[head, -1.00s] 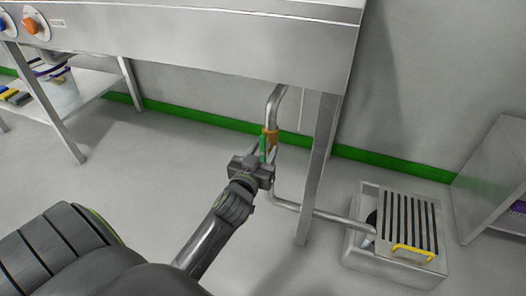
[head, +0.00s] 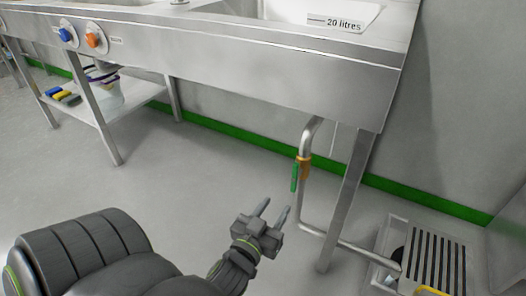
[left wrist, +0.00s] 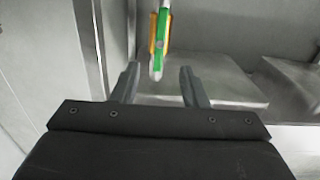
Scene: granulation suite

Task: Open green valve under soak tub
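The green valve handle (head: 294,178) hangs down beside the drain pipe under the tub, roughly in line with the pipe. Its orange valve body (head: 304,167) sits on the pipe. The soak tub (head: 290,75) is the steel basin above. My left gripper (head: 275,208) is open and empty, below and left of the handle and apart from it. In the left wrist view (left wrist: 160,72) the green handle (left wrist: 160,47) shows ahead, centred between the spread fingers, with orange behind it. My right gripper is not in view.
A steel table leg (head: 346,200) stands just right of the pipe (head: 303,212). A slotted floor drain (head: 434,258) with a yellow handle lies at lower right. A low shelf (head: 138,93) holds a bucket at left. The floor left of the pipe is clear.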

